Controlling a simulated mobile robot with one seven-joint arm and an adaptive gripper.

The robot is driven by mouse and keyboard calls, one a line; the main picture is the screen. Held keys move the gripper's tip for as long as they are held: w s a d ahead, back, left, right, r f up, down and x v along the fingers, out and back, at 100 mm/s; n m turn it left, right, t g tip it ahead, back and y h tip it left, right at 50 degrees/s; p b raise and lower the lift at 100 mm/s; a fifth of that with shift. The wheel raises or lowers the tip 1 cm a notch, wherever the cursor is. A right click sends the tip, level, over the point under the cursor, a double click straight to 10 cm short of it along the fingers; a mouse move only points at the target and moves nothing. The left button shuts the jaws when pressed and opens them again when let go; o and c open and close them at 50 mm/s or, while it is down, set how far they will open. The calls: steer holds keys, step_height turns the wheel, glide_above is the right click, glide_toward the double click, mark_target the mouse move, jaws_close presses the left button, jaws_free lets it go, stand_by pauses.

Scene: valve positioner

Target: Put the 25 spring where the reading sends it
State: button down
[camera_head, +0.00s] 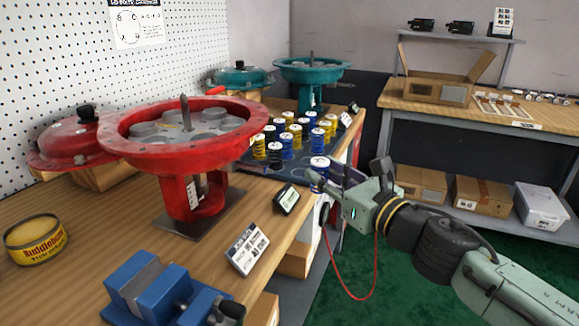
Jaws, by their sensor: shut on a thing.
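My gripper (332,183) is shut on a blue spring (318,180) with a white cap, at the front right edge of the spring tray. The cap's marking is too small to read, and the gripper fingers partly hide the spring. More blue and yellow springs with white caps (287,139) stand in rows on the dark tray (262,173). A red actuator housing (190,130) stands open on the bench, with several round grey seats inside around a central stem. A teal actuator housing (311,70) stands farther back. A small display (286,199) stands by the red housing; its reading is not legible.
A blue vise (150,290), a yellow tin (35,240) and a printed card (247,249) are on the near bench. A red domed cover (75,140) lies at the left. A back-right table holds an open cardboard box (440,92). Green floor is open between the tables.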

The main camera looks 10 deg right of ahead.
steer(key=w, duration=0.5)
steer(key=w+f+p, duration=0.1)
steer(key=w, duration=0.4)
steer(key=w+p, duration=0.1)
steer(key=w, duration=0.4)
steer(key=shift+w+a+f, duration=0.1)
steer(key=shift+w+f, duration=0.05)
steer(key=shift+w, duration=0.1)
steer(key=f, duration=0.2)
steer(key=f+p, duration=0.1)
steer(key=shift+w, duration=0.25)
steer(key=shift+f, duration=0.3)
steer(key=shift+f, duration=0.2)
steer(key=c, duration=1.2)
jaws_free()
steer(key=shift+c, duration=0.2)
